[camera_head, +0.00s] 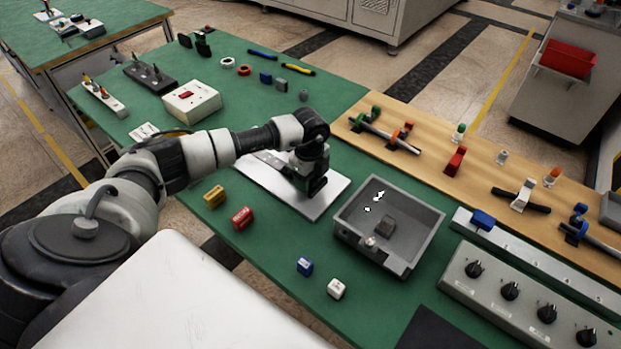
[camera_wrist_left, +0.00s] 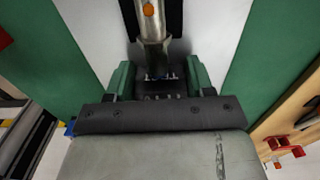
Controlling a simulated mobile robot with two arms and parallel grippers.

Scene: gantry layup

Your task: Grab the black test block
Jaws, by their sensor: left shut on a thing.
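My left gripper (camera_head: 313,186) is down at the silver metal plate (camera_head: 330,203) in the head view and is shut. In the left wrist view, the two green-sided fingers of the gripper (camera_wrist_left: 160,78) close on a dark thing that I take for the black test block (camera_wrist_left: 178,50). Its shape is mostly hidden by the gripper. A silver rod with an orange spot (camera_wrist_left: 150,15) shows beyond the fingers. I cannot tell whether the block touches the plate.
A grey tray (camera_head: 422,238) with a dark block (camera_head: 388,227) inside stands right of the plate. Yellow (camera_head: 214,196), red (camera_head: 242,218), blue (camera_head: 305,266) and white (camera_head: 336,288) blocks lie on the green table in front. A knob panel (camera_head: 525,300) is at the right.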

